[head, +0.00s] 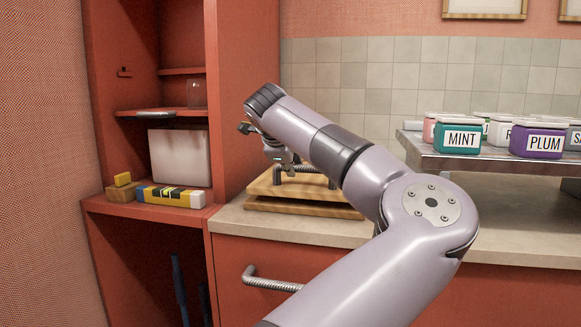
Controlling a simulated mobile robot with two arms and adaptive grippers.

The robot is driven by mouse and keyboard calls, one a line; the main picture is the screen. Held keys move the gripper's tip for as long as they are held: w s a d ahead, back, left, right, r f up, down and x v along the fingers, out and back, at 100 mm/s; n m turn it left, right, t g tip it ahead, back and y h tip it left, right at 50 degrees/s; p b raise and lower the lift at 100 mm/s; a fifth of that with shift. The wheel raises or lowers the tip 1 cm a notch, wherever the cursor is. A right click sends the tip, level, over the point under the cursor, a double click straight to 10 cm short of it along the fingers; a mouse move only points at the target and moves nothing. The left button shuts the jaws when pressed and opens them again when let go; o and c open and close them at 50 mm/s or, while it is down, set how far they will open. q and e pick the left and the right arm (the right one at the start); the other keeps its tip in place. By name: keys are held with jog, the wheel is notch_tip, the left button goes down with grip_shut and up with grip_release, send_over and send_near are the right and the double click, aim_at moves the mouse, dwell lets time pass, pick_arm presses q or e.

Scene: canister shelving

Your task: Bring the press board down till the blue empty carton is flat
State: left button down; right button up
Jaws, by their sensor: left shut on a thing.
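The press board (262,187) is a wooden board with a dark bar handle, low over a wooden base (300,208) on the counter. A narrow dark gap shows between the two boards. My left gripper (284,172) points down at the handle and is shut on it. My own wrist and forearm hide the right part of the press. I see no blue carton between the boards; if one is there, it is hidden. My right gripper is not in view.
On the red shelf at the left are a box with yellow, white and blue parts (172,196), a wooden block with a yellow piece (122,188) and a white panel (180,158). Labelled canisters, including MINT (459,139) and PLUM (540,142), stand on a raised shelf (480,163) at the right.

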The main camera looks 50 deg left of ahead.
pick_arm(q)
jog(key=shift+s+d+f, duration=0.1)
jog(key=shift+s+f, duration=0.05)
jog(key=shift+f, duration=0.45)
jog(key=shift+s+d+f, duration=0.1)
jog(key=shift+f, duration=0.5)
jog(key=c, duration=1.9)
grip_release()
jog(key=shift+o, duration=0.5)
jog(key=shift+s+d+r, duration=0.15)
jog(key=o, duration=0.3)
jog(key=shift+r, duration=0.1)
jog(key=shift+s+d+r, duration=0.15)
jog(key=shift+r, duration=0.2)
jog(key=v, duration=1.1)
jog(key=shift+r, duration=0.35)
